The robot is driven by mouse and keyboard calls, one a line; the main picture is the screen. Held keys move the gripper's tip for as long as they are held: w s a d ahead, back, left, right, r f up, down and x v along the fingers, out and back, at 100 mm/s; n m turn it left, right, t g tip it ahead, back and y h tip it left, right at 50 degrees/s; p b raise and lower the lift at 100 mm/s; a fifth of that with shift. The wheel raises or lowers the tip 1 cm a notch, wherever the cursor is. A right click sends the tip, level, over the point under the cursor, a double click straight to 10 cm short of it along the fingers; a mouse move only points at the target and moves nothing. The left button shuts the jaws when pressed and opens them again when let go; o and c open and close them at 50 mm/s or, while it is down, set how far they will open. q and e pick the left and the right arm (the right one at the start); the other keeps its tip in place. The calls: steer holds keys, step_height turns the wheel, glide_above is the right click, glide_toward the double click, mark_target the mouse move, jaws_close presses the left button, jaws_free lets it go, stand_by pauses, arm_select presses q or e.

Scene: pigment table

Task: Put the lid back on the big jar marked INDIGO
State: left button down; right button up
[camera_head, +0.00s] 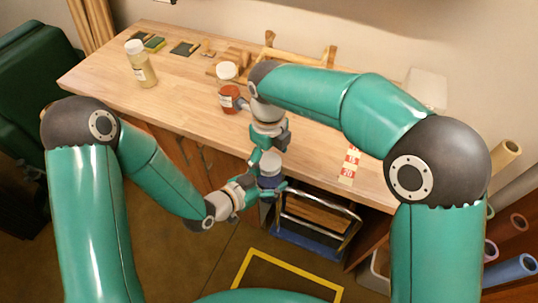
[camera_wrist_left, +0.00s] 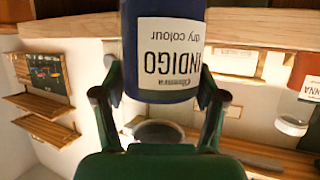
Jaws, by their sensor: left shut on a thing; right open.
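The blue INDIGO jar (camera_head: 270,171) is held in front of the table's front edge by my left gripper (camera_head: 269,188). In the left wrist view the jar (camera_wrist_left: 165,50) sits between the fingers of the left gripper (camera_wrist_left: 158,92), its label upside down in the picture. A pale grey round thing (camera_wrist_left: 158,131) shows beyond the jar's end there; I cannot tell whether it is the lid. My right gripper (camera_head: 268,150) is open, pointing down close above the jar. It partly hides the jar's top, so I cannot tell whether a lid is on.
A white-topped red jar (camera_head: 229,99) stands on the table (camera_head: 190,85), left of my right wrist. A yellowish jar (camera_head: 143,72) with a white lid stands further left. A wooden frame and small blocks lie at the back. A metal-railed cart (camera_head: 310,222) is below, right of the held jar.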

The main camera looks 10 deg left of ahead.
steer(key=shift+r, duration=2.15)
steer(key=shift+c, duration=0.4)
